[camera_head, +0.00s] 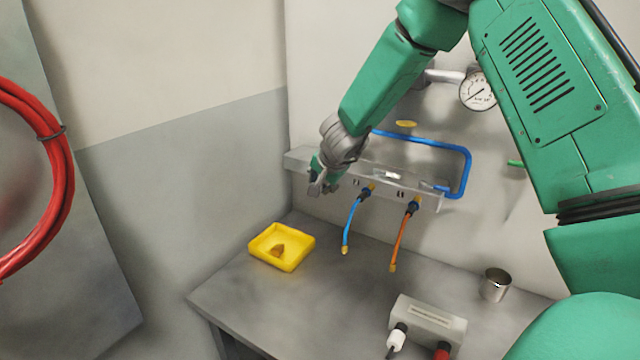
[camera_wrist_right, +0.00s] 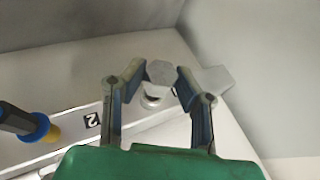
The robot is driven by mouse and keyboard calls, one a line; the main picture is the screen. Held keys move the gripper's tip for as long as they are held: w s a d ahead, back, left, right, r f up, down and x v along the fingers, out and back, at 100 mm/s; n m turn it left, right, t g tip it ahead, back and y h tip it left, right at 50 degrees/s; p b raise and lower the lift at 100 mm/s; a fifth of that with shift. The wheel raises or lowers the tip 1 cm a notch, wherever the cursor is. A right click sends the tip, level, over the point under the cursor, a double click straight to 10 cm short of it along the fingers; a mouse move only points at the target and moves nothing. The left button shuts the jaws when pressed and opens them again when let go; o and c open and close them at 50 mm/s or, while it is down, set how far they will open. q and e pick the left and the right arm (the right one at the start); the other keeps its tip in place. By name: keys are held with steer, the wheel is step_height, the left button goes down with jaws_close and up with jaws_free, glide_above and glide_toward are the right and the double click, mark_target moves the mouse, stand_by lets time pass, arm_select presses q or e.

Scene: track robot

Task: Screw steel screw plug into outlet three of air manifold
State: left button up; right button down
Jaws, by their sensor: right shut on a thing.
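My right gripper (camera_head: 318,184) is at the left part of the air manifold (camera_head: 428,200), a grey bar on the back wall. In the right wrist view its two fingers (camera_wrist_right: 160,78) are shut on the steel screw plug (camera_wrist_right: 160,70), whose hexagonal head shows between the tips. A round metal part shows just under the head, in line with the manifold. How deep the plug sits, and the outlet behind it, cannot be seen. A label "2" (camera_wrist_right: 92,121) is on the manifold to the left. My left gripper is not in view.
A blue hose (camera_head: 352,222) and an orange hose (camera_head: 400,238) hang from the manifold. A yellow tray (camera_head: 257,257) with a small brown piece (camera_head: 278,251), a metal cup (camera_head: 495,285) and a grey box (camera_head: 428,319) stand on the bench. A gauge (camera_head: 478,91) is above.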

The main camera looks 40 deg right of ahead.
steer(key=shift+w+d, duration=0.1)
steer(key=shift+d, duration=0.1)
steer(key=shift+d+p, duration=0.3)
steer(key=shift+p, duration=0.05)
steer(key=shift+w+d, duration=0.15)
steer(key=shift+d, duration=0.15)
steer(key=c, duration=1.2)
jaws_free()
steer(key=shift+o, duration=0.2)
steer(key=shift+r, duration=0.1)
steer(key=v, duration=1.1)
steer(key=shift+r, duration=0.3)
steer(key=shift+d+f, duration=0.1)
steer(key=shift+d, duration=0.05)
